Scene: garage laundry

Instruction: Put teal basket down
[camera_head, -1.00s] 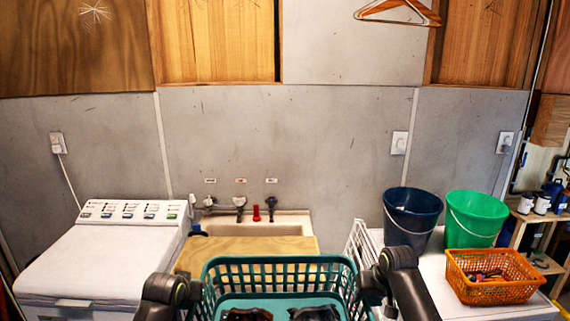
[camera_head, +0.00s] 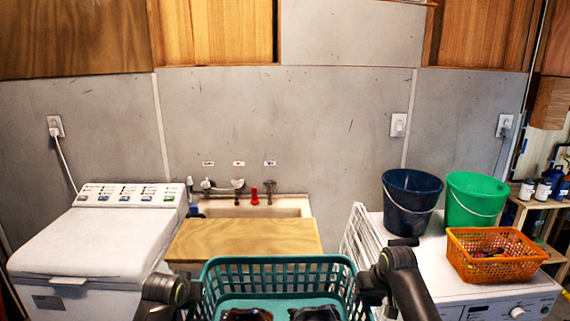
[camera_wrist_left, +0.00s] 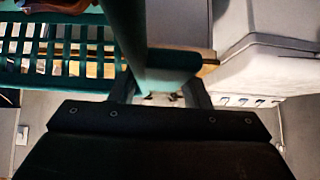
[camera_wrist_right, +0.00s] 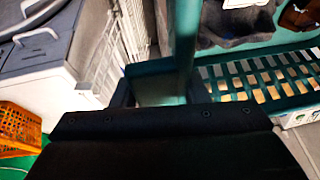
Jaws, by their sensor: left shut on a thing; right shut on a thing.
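The teal basket (camera_head: 280,263) is at the bottom centre of the head view, in front of me, with dark items inside on its teal floor. Its slatted side also shows in the left wrist view (camera_wrist_left: 75,48) and in the right wrist view (camera_wrist_right: 265,82). My left gripper (camera_wrist_left: 160,97) is shut on the basket's left rim. My right gripper (camera_wrist_right: 160,97) is shut on its right rim. In the head view both hands flank the basket. Its underside is hidden, so I cannot tell whether it touches anything.
A wooden board (camera_head: 243,237) lies across the sink (camera_head: 290,207) just beyond the basket. A white top-loading washer (camera_head: 95,240) stands left. A white machine on the right bears a navy bucket (camera_head: 410,205), a green bucket (camera_head: 476,202) and an orange basket (camera_head: 495,255). A white rack (camera_head: 357,237) stands beside it.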

